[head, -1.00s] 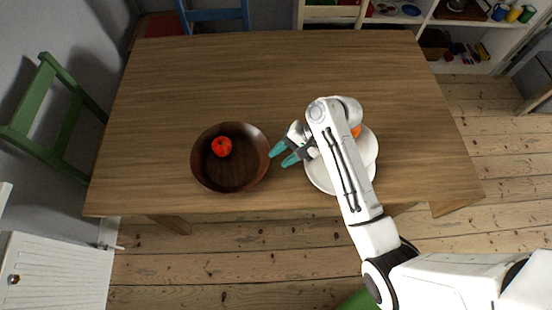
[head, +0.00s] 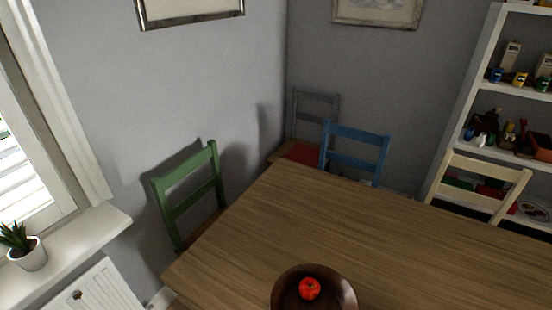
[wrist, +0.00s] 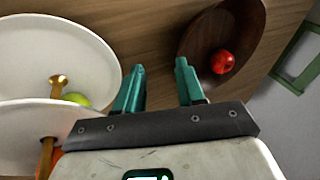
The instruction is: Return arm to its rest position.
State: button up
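My gripper (wrist: 160,88) shows in the wrist view with its two teal fingers apart and nothing between them. It is above the wooden table (wrist: 150,30). The dark wooden bowl (wrist: 205,35) with a red apple (wrist: 222,62) in it lies just beyond the fingers, to the right. In the head view the bowl (head: 284,290) and apple (head: 309,288) are at the bottom edge. The arm and gripper are out of the head view.
White plates (wrist: 60,50) on a gold-coloured stand (wrist: 58,85) are at left in the wrist view, with a green fruit (wrist: 76,99) partly hidden. Green (head: 190,190), blue (head: 355,150) and cream (head: 480,185) chairs surround the table. A white shelf (head: 480,70) stands at right.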

jog(key=s+r+n+t+h, duration=0.1)
jog(key=s+r+n+h, duration=0.2)
jog(key=s+r+n, duration=0.25)
jog(key=s+d+f+g+b, duration=0.2)
jog(key=s+f+g+b, duration=0.1)
jog(key=s+f, duration=0.5)
jog(key=shift+s+f+m+g, duration=0.4)
jog(key=shift+s+m, duration=0.05)
jog(key=shift+s, duration=0.45)
